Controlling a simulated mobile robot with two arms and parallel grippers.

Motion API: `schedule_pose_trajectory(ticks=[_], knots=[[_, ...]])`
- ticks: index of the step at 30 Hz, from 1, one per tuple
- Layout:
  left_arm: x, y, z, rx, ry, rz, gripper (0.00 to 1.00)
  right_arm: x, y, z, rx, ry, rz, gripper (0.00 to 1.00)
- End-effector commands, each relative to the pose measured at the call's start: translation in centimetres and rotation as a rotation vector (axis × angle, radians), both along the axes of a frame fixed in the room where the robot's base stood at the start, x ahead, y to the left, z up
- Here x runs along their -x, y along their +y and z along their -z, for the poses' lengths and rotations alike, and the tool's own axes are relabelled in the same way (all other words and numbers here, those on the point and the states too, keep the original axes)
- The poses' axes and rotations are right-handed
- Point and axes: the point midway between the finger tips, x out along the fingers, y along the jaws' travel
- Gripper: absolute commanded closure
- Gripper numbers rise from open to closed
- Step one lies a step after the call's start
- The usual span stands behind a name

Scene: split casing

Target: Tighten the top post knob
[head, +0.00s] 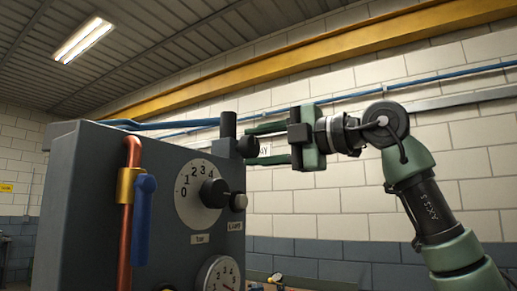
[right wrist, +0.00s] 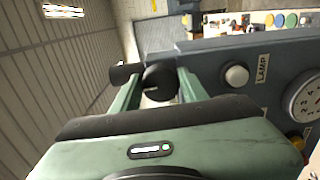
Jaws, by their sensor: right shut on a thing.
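The top post (head: 228,128) is a dark upright cylinder on the top edge of the grey casing (head: 80,200). Its dark round knob (head: 246,147) sits at the post's right side. My right gripper (head: 257,146) comes in from the right, level, with one finger above and one below the knob, and is shut on it. In the right wrist view the slotted knob (right wrist: 160,82) sits between the fingertips, and the post (right wrist: 124,74) shows just beyond it. The finger contact is partly hidden. My left gripper is not in view.
The casing front carries a dial (head: 188,185) with a black knob (head: 213,193), a gauge (head: 220,274), and a copper pipe (head: 132,210) with a blue lever (head: 143,205). A white button (right wrist: 236,76) is close to one finger in the wrist view. Right of the casing is open space.

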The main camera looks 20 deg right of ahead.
Motion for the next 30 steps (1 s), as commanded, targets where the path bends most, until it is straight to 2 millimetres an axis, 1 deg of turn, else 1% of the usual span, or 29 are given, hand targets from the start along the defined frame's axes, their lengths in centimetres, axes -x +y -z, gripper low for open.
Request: schedule_pose_trajectory(ticks=[17, 18, 20, 21, 30], knots=[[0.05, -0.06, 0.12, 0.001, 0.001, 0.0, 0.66, -0.01, -0.06, -0.07, -0.03, 0.021, 0.001, 0.97], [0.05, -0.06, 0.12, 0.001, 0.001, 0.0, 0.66, -0.01, -0.06, -0.06, -0.03, 0.021, 0.001, 0.54], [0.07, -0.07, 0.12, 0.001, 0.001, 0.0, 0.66, -0.01, -0.06, -0.06, -0.03, 0.021, 0.001, 0.37], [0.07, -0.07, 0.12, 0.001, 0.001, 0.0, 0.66, -0.01, -0.06, -0.05, -0.03, 0.021, 0.001, 0.36], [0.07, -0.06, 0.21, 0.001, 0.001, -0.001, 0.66, 0.11, -0.12, 0.02, -0.028, 0.021, 0.001, 0.36]])
